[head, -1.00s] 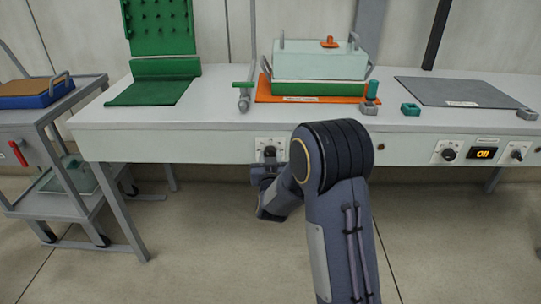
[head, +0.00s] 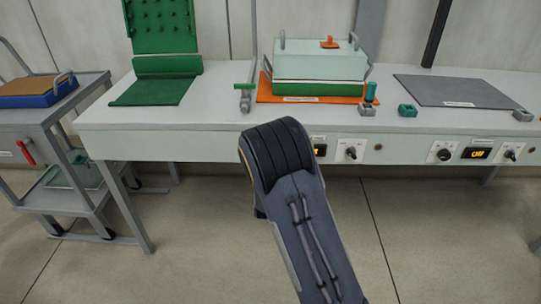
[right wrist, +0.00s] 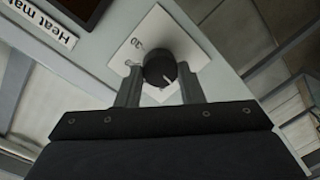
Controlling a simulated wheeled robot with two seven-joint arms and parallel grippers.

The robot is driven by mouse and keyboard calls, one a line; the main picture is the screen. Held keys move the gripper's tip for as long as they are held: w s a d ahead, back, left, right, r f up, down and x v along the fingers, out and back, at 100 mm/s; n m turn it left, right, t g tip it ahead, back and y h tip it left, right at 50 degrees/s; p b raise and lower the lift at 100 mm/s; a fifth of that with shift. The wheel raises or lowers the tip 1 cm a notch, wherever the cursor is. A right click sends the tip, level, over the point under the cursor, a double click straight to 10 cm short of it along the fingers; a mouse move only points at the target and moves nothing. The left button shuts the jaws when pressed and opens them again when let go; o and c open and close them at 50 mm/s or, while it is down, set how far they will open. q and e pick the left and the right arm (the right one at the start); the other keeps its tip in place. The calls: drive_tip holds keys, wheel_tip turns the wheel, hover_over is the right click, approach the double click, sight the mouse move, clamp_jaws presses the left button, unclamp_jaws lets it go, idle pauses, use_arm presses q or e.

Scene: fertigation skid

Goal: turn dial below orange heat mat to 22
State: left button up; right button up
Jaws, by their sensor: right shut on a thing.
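The orange heat mat (head: 360,101) lies on the bench under a pale green lidded tray (head: 318,66). In the head view my right arm covers the dial below the mat's left part, and my right gripper is hidden behind the arm. In the right wrist view the black round dial (right wrist: 159,68) sits on a white plate (right wrist: 185,36) with partly readable scale marks. My right gripper (right wrist: 160,76) is shut on the dial, one finger on each side. The dial's white pointer line shows between the fingers. My left gripper is not in view.
Beside the dial are a partly covered display (head: 320,150) and a switch knob (head: 351,151). Another dial (head: 444,154), a display reading OFF (head: 477,153) and a knob (head: 511,154) sit farther right below a grey mat (head: 460,90). A grey cart (head: 55,128) stands left.

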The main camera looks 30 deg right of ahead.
drive_tip(key=shift+n, duration=0.4)
drive_tip(key=o, duration=1)
drive_tip(key=p+v, duration=0.1)
drive_tip(key=v, duration=0.7)
drive_tip(key=shift+w, duration=0.1)
